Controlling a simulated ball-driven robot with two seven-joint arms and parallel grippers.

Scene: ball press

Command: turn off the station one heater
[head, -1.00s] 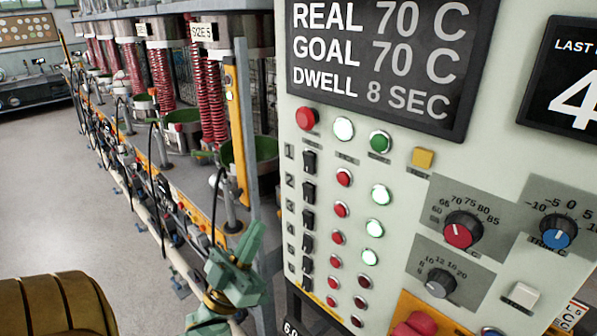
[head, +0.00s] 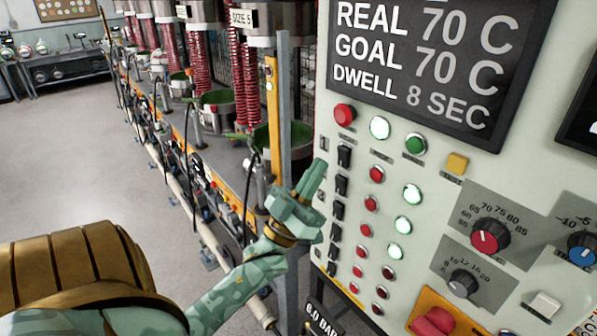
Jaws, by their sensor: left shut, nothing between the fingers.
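The control panel (head: 440,180) stands at the right. Its left column holds several black rocker switches. The top one, station one's switch (head: 344,156), is in plain view. The station two switch (head: 340,185) is just below it. A lit red lamp (head: 376,174) is to the right of the top switch. My left gripper (head: 316,168) is shut and empty, its fingers pointing up. It appears just left of the top two switches, over the panel's left edge, and I see no contact. It hides some row numbers. My right gripper is out of view.
Above the switches are a red button (head: 344,115), a lit white lamp (head: 380,128) and a green button (head: 415,145). The display (head: 430,60) reads REAL 70 C, GOAL 70 C. Presses with red springs (head: 200,60) line the left. Open floor lies beyond.

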